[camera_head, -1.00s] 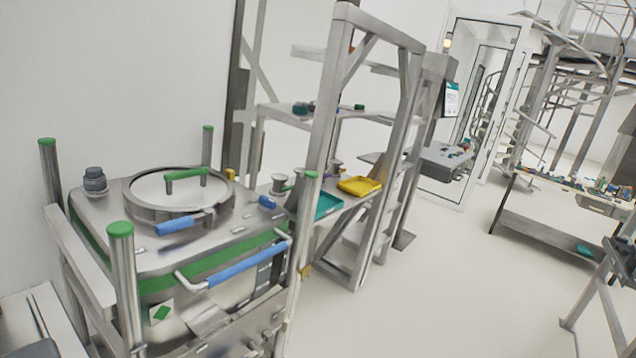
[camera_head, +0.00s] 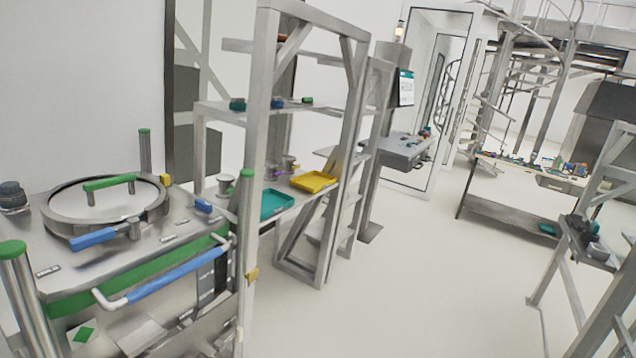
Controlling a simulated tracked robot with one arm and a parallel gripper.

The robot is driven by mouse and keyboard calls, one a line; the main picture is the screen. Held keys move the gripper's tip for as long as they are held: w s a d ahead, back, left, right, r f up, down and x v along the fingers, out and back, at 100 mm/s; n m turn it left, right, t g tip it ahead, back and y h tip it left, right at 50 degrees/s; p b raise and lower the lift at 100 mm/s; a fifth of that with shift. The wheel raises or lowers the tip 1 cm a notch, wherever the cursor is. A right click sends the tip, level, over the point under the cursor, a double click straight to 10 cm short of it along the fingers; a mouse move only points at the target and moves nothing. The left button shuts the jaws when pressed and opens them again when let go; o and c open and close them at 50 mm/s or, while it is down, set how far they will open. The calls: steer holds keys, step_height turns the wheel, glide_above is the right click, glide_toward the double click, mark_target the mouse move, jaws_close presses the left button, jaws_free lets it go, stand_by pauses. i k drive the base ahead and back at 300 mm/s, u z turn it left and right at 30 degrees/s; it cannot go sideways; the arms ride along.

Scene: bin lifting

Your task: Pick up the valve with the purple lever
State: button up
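A small metal fitting with a purple part (camera_head: 275,172) stands on the middle shelf of the metal rack, partly behind a post. It is too small and far off to tell for sure that it is the valve with the purple lever. Next to it is a grey metal fitting (camera_head: 289,163). A teal tray (camera_head: 277,204) and a yellow tray (camera_head: 314,181) lie on the same shelf, in front and to the right. My gripper is not in view.
A steel vessel with a round lid (camera_head: 105,205), blue handle bars and green-capped posts fills the near left. The rack's post (camera_head: 258,100) stands in the middle left. A workbench (camera_head: 515,205) is at the right. The pale floor (camera_head: 410,270) between is clear.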

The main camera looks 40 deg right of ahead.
mark_target(272, 174)
steer(key=z, duration=0.9)
steer(key=i, duration=2.3)
steer(key=u, duration=0.05)
